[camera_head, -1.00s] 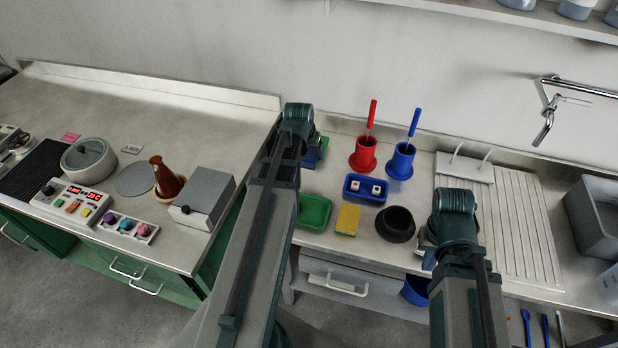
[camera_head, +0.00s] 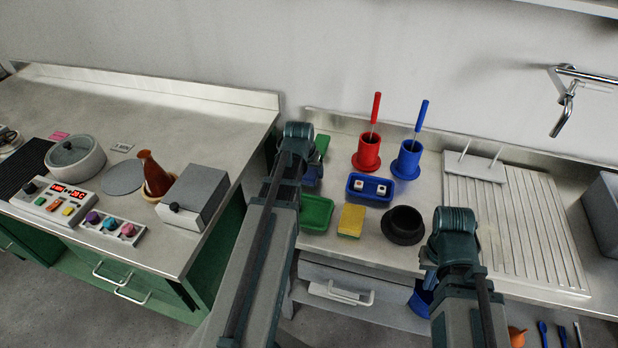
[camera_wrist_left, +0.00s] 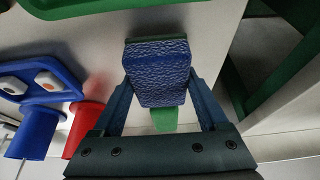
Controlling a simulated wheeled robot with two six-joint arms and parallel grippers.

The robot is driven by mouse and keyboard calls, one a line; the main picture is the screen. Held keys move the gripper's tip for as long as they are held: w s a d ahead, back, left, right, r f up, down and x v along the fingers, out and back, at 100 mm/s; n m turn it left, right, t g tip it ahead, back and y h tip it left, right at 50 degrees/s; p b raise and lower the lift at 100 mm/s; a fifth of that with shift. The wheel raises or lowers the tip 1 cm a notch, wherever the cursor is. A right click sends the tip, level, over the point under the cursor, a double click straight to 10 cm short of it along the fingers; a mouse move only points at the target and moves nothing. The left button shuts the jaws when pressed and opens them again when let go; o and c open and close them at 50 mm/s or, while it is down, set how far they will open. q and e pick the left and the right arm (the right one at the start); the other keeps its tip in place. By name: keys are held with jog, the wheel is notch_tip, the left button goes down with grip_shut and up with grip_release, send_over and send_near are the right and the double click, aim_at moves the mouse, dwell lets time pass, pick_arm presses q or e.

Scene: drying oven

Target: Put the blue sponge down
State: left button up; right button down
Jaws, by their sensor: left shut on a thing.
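The blue sponge (camera_wrist_left: 158,72) has a blue textured face and a dark green edge. My left gripper (camera_wrist_left: 160,100) is shut on it, one finger on each side, in the left wrist view. In the head view, my left gripper (camera_head: 310,176) is beside the back left of the sink bench, above and left of the green tray; my own wrist hides most of the sponge there. I cannot tell whether the sponge touches the bench. My right gripper (camera_head: 430,280) is at the bench's front edge, its jaws mostly hidden by its arm.
A green tray (camera_head: 317,213), yellow sponge (camera_head: 351,221), black bowl (camera_head: 403,226) and blue tray (camera_head: 358,194) stand close by. Behind are red (camera_head: 367,153) and blue (camera_head: 407,160) brush holders. A green object (camera_head: 322,144) lies behind my left gripper.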

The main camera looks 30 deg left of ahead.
pick_arm(q)
jog(key=shift+f, duration=0.35)
pick_arm(e)
jog(key=shift+f, duration=0.35)
pick_arm(q)
jog(key=shift+f, duration=0.15)
jog(key=o, duration=1.1)
pick_arm(e)
jog(key=shift+f, duration=0.15)
pick_arm(q)
jog(key=shift+r, duration=0.4)
jog(key=p+v, duration=1.1)
jog(key=shift+s+r, duration=0.25)
jog(key=shift+r, duration=0.05)
pick_arm(e)
notch_tip(320, 180, up, 11)
jog(key=shift+r, duration=0.2)
